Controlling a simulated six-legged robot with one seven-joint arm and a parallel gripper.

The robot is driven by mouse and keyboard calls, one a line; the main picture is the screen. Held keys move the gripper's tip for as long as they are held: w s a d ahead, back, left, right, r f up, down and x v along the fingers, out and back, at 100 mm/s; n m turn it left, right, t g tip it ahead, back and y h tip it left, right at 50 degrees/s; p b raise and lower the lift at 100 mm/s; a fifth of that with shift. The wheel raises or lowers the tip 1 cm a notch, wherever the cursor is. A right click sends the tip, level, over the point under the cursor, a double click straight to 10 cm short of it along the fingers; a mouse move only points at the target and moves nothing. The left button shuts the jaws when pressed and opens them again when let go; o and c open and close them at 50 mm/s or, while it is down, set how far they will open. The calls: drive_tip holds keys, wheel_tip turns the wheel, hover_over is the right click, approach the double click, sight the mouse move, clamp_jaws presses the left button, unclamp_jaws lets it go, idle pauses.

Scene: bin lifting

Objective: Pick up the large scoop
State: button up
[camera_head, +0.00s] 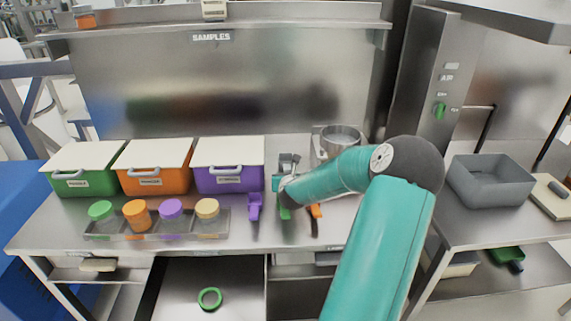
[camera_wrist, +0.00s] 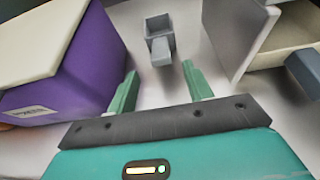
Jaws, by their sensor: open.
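A grey scoop (camera_wrist: 158,45) with a square cup and a short handle lies on the counter in the wrist view. Its handle points toward my gripper (camera_wrist: 160,80). My gripper is open and empty, with its two green fingers apart and the scoop ahead between them. In the head view the grey scoop (camera_head: 288,158) shows small, just beyond the end of my arm, right of the purple bin.
The purple bin (camera_wrist: 65,60) stands close left of my gripper. A pale open box or drawer (camera_wrist: 262,50) with a dark handle is close on the right. Lidded jars (camera_head: 170,213) in a tray line the counter front. A round metal pot (camera_head: 341,139) stands behind my arm.

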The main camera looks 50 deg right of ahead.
sight(288, 172)
drive_tip(key=x, duration=0.4)
drive_tip(key=shift+d, duration=0.1)
drive_tip(key=x, duration=0.5)
drive_tip(key=shift+r, duration=0.15)
drive_tip(key=shift+c, duration=0.4)
drive_tip(key=c, duration=1)
